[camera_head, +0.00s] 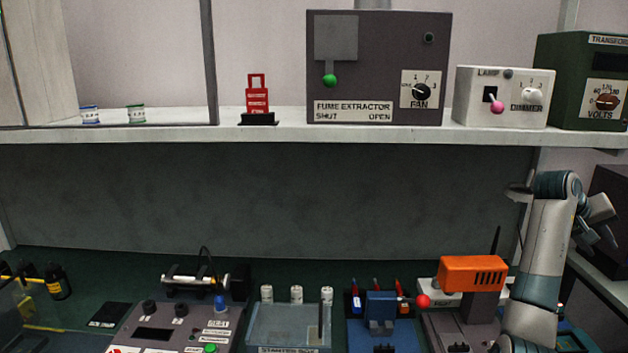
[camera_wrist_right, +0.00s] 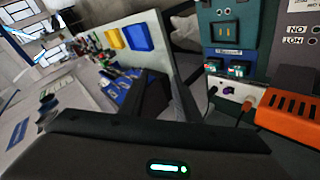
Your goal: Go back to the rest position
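My right arm (camera_head: 540,245) rises at the right of the head view, beside the orange box, with its elbow high near the shelf edge. My right gripper (camera_head: 602,230) is partly hidden behind the arm, at the right edge; I cannot make out its fingertips clearly. In the right wrist view its dark housing with a green light fills the bottom, and I cannot tell how far apart the fingers are. I see nothing held in it. My left gripper is not in view.
An orange box (camera_head: 472,274) with a black antenna stands close left of my right arm. The shelf (camera_head: 280,133) above carries the fume extractor (camera_head: 380,60), lamp dimmer (camera_head: 500,95) and green transformer (camera_head: 580,75). Control panels and a starter box (camera_head: 290,325) line the bench.

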